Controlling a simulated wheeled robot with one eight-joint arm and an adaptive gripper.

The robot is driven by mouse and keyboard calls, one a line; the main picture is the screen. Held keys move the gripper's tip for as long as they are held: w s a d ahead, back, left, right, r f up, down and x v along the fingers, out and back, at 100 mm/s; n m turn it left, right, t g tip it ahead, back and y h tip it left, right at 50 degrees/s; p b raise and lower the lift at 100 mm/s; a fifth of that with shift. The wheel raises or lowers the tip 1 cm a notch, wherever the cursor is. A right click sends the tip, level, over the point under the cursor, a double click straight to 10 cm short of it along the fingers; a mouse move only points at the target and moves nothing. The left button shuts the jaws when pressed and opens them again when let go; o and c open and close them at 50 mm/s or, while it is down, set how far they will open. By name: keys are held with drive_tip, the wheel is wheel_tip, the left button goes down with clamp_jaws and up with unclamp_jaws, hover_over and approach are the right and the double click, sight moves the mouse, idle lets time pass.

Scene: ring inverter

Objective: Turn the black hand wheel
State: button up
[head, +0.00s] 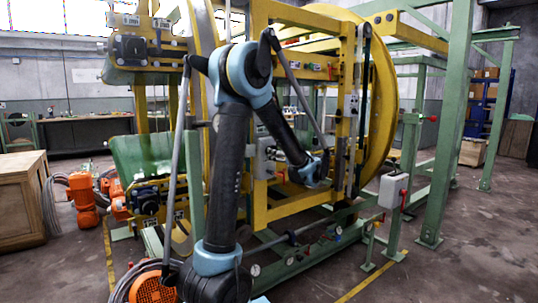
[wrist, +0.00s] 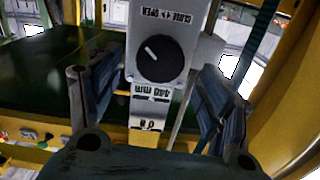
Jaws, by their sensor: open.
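In the wrist view, a round black hand wheel (wrist: 160,58) with a white pointer line sits on a grey plate marked CLOSE and OPEN. The lettering appears upside down, and a label reading 340 mm is below the wheel. My gripper (wrist: 155,88) is open, with one dark finger on each side of the wheel and plate. Clear gaps show on both sides; nothing is held. In the head view my arm reaches to the yellow machine frame (head: 285,214); its fingers cannot be made out there. I cannot pick out this same wheel in the head view.
A green post (head: 457,120) stands right, near a grey switch box (head: 392,190). A wooden crate (head: 20,200) stands left. Open floor lies at the front right.

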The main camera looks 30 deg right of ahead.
drive_tip(key=shift+w+a, duration=0.2)
drive_tip(key=shift+w, duration=2.55)
